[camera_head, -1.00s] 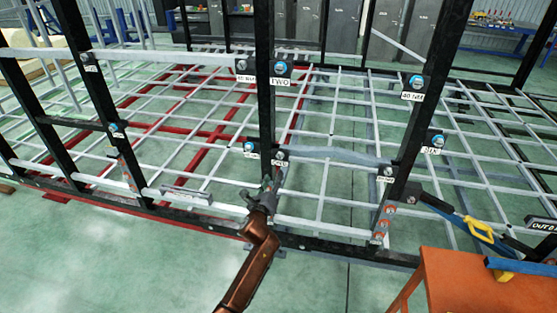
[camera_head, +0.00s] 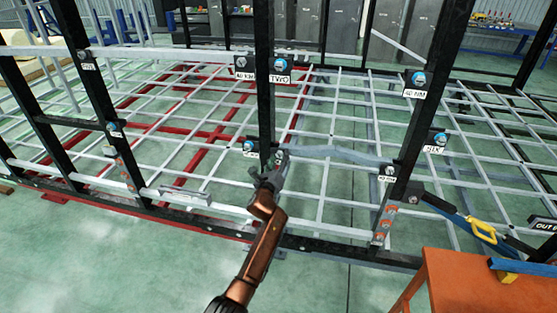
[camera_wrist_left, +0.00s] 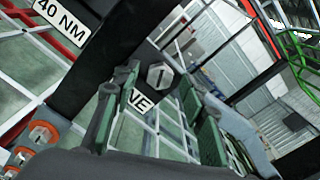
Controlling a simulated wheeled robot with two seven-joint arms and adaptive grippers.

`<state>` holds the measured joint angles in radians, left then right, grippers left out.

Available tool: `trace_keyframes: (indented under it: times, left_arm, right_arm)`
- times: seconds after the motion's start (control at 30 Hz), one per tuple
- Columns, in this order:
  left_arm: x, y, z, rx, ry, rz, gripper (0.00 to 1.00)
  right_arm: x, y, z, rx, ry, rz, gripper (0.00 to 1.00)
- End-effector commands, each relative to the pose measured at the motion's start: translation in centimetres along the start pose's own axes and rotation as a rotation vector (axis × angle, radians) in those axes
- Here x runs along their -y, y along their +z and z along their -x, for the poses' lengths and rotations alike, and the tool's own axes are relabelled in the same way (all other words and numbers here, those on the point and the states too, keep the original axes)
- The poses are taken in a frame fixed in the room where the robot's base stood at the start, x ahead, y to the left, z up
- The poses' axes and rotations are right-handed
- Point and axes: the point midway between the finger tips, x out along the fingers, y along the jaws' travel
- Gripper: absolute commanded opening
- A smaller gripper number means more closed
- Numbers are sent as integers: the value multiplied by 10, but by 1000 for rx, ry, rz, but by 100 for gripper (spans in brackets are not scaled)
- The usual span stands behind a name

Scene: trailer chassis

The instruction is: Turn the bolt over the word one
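My left gripper (camera_head: 276,165) is in front of the middle black post, close to its lower labels. In the left wrist view my left gripper (camera_wrist_left: 158,125) has its two green-padded fingers apart, with nothing between them. A grey hex bolt with a slot (camera_wrist_left: 160,75) is just beyond the fingertips on a black post. The label below it (camera_wrist_left: 140,101) shows only the letters "VE"; the rest is hidden by a finger. I cannot read the word "one" on any label. My right gripper is not in view.
Other bolts with blue heads sit over labels "TWO" (camera_head: 281,66), "SIX" (camera_head: 440,138) and "40 NM" (camera_head: 417,79). An orange table (camera_head: 470,290) stands at the lower right. Black posts and white bars of the chassis surround my arm. Green floor is open at the lower left.

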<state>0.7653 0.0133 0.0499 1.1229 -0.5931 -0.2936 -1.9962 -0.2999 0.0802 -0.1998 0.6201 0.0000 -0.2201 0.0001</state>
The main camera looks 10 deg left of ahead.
Motion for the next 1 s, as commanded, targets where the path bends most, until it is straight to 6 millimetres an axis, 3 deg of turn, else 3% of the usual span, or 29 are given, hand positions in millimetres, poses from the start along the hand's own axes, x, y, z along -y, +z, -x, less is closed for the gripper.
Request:
trace_keyframes:
  times: [0.1, 0.67, 1.0]
  left_arm:
    - [0, 0, 0, 0, 0, 0, 38]
    - [0, 0, 0, 0, 0, 0, 0]
    - [0, 0, 0, 0, 0, 38, 0]
  right_arm:
    - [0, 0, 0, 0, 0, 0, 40]
    - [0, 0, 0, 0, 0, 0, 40]
    - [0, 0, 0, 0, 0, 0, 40]
